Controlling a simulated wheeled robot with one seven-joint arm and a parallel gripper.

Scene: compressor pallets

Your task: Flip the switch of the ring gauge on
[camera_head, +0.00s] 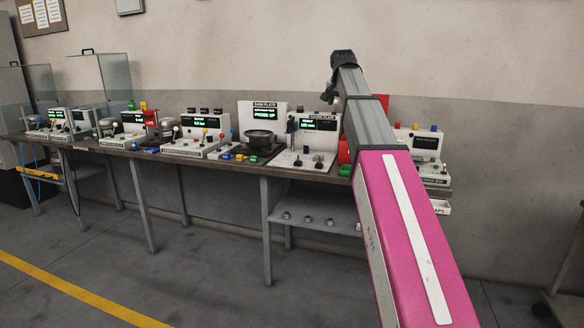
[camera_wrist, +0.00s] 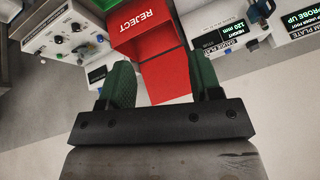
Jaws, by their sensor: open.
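I cannot make out a ring gauge label in either view. A white instrument with a dark display (camera_head: 426,142) stands at the bench's right end, partly hidden by my arm; its label is too small to read surely. In the wrist view, a white panel with several knobs and small levers (camera_wrist: 72,38) lies at upper left, seen upside down. I cannot tell which lever is the switch or how it is set. My gripper (camera_wrist: 163,70) is open and empty, its green fingers apart in front of the red REJECT bin (camera_wrist: 150,45). My gripper is not clearly seen in the head view.
A height gauge (camera_wrist: 222,36) with a lit display stands right of the REJECT bin in the wrist view. Several other instruments line the long bench (camera_head: 210,160), with a dial plate station (camera_head: 262,118) near the middle. The floor (camera_head: 215,265) before the bench is clear.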

